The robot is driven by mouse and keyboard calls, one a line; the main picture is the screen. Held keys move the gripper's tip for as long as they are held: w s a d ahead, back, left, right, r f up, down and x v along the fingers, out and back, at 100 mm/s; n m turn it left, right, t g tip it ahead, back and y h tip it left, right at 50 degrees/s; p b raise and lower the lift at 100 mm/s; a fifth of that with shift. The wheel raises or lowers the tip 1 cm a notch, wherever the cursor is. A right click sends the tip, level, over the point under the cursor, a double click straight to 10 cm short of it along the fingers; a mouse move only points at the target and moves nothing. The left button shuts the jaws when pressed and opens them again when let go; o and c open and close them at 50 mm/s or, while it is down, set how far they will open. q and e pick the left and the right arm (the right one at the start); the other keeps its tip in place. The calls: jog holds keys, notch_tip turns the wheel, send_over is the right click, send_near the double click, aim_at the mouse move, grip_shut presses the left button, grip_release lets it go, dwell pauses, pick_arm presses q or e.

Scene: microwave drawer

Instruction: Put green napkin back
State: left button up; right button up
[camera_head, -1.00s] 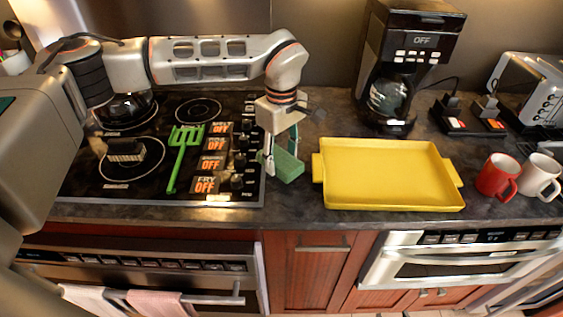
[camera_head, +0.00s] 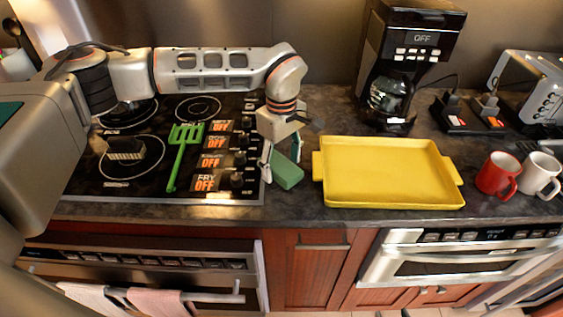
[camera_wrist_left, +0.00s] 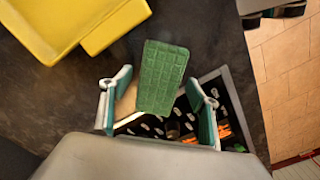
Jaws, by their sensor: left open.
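The green napkin (camera_head: 288,173) is a small folded, textured rectangle on the dark counter, between the stove and the yellow tray. My left gripper (camera_head: 281,161) is right over it, pointing down, with one finger on each side. In the left wrist view the napkin (camera_wrist_left: 164,72) lies between the two spread fingers of my left gripper (camera_wrist_left: 158,92) and reaches out past their tips. Gaps show on both sides of it, so the gripper is open and not clamped on it. My right gripper is not in view.
The yellow tray (camera_head: 388,174) is empty, just right of the napkin. A green slotted spatula (camera_head: 180,158) lies on the stovetop (camera_head: 110,184). A red mug (camera_head: 497,174), a white mug (camera_head: 540,174) and a coffee maker (camera_head: 411,45) stand to the right. The counter's front edge is near.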

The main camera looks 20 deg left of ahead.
aim_at(281, 165)
pick_arm(q)
jog(key=shift+r, duration=0.15)
jog(key=shift+r, duration=0.3)
notch_tip(281, 165, up, 12)
jog(key=b, duration=0.1)
jog(key=shift+f, duration=0.15)
